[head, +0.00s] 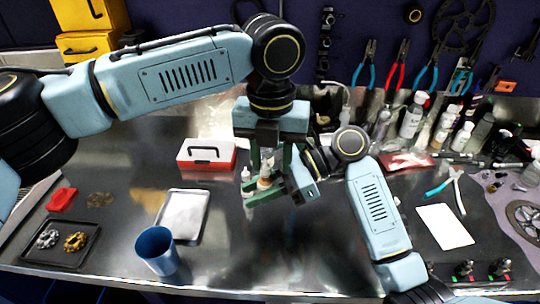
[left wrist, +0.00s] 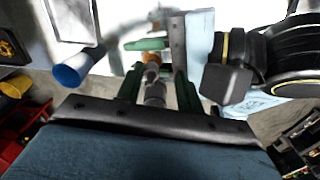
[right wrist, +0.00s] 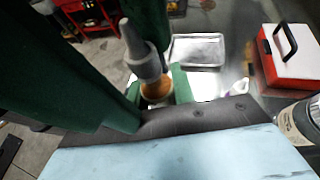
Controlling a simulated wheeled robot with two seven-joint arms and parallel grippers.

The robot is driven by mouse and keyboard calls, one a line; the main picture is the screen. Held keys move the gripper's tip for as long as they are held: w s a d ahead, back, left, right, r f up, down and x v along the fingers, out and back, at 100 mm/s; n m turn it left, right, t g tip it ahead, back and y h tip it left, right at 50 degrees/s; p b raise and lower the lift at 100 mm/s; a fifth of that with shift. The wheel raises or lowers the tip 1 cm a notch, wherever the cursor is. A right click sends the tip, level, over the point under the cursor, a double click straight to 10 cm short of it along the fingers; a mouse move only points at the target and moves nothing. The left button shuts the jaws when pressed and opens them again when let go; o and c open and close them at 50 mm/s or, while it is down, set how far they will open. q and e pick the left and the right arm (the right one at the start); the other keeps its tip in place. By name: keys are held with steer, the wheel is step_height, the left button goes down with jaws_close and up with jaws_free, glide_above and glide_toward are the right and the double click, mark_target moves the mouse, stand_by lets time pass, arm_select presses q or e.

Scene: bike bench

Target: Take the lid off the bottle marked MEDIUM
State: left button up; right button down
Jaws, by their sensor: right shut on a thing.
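An amber bottle with a grey pointed lid is held upright between my grippers; its amber body (head: 264,183) shows in the head view. No marking on it is legible. My right gripper (head: 265,192) is shut on the bottle's body, which also shows in the right wrist view (right wrist: 157,91). My left gripper (head: 271,160) points down from above, its fingers apart on either side of the lid. In the left wrist view the grey lid (left wrist: 154,92) stands between the left fingers (left wrist: 157,92), with gaps visible at its sides. The lid also shows in the right wrist view (right wrist: 141,52).
A small white bottle (head: 246,174) stands just left of the held one. A red and white box (head: 206,155), a metal tray (head: 184,214) and a blue cup (head: 157,250) are to the left. Several bottles (head: 411,120) stand at the back right. The front middle bench is clear.

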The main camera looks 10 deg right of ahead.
arm_select(q)
steer(key=shift+r, duration=0.1)
step_height(320, 180, up, 4)
steer(key=shift+a+r, duration=0.1)
steer(key=shift+r, duration=0.1)
steer(key=shift+c, duration=0.4)
steer(key=r+m, duration=0.3)
steer(key=shift+a, duration=0.3)
steer(key=shift+f, duration=0.1)
step_height(320, 180, down, 8)
steer(key=shift+a+r, duration=0.1)
steer(key=shift+r, duration=0.15)
steer(key=shift+c, duration=0.3)
jaws_close()
steer(key=shift+n, duration=1.5)
